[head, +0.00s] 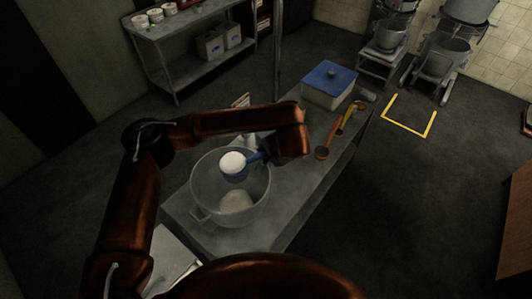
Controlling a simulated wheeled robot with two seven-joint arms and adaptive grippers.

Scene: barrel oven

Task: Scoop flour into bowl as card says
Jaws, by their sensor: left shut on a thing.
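My left gripper (268,153) is shut on the handle of a blue scoop (236,173). A white container with a blue lid (330,76) stands at the far end of the table, lid on. A small card (241,101) shows partly behind my left arm; its writing cannot be read. My right gripper is not in view.
An orange scoop (323,151) and a yellow scoop (347,119) lie on the grey table (283,206) right of my arm. A shelf (189,58) with pots and bins stands at the back left. Mixers (440,50) stand back right, near yellow floor marking (411,126).

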